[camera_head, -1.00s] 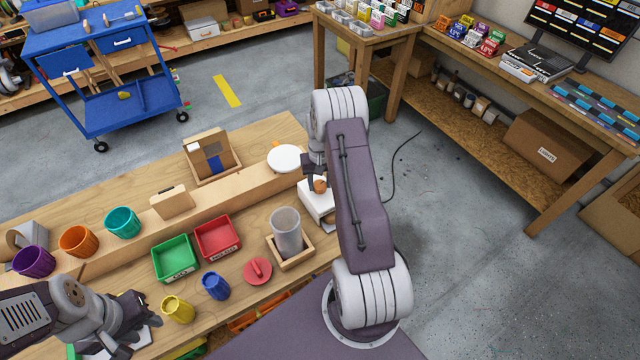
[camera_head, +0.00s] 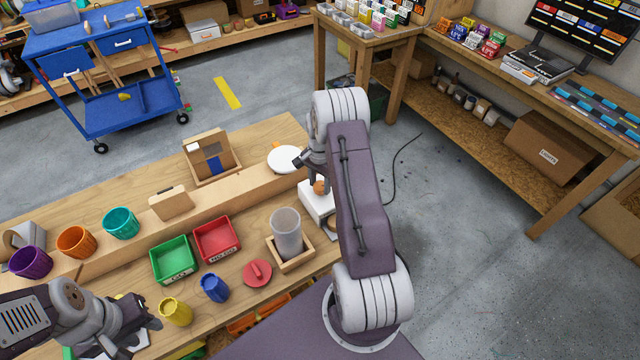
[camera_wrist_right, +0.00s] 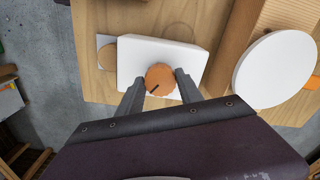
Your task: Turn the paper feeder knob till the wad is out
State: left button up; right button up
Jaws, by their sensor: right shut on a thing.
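The paper feeder is a white box (camera_wrist_right: 130,62) on the wooden bench. It also shows in the head view (camera_head: 312,196), partly behind my right arm. Its knob (camera_wrist_right: 160,78) is a round orange-brown disc with a dark line pointing to the lower left in the wrist view. My right gripper (camera_wrist_right: 160,84) has one finger on each side of the knob and is shut on it. I cannot make out a paper wad for certain. My left gripper (camera_head: 143,322) is at the bench's near left; its finger gap is not clear.
A clear cylinder (camera_head: 287,232) stands in a wooden tray left of the feeder. Green (camera_head: 173,260) and red (camera_head: 216,238) bins, several coloured cups and a red lid (camera_head: 257,273) lie further left. A white round plate (camera_head: 285,159) is behind the feeder.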

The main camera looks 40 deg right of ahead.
aim_at(320, 185)
jog(key=shift+w+d+r+m, duration=0.1)
jog(key=shift+m, duration=0.4)
dwell(0.3)
jog(key=o, duration=1.3)
jog(key=shift+o, duration=0.5)
notch_tip(320, 185, up, 9)
jog(key=b, duration=0.1)
jog(key=shift+b, duration=0.35)
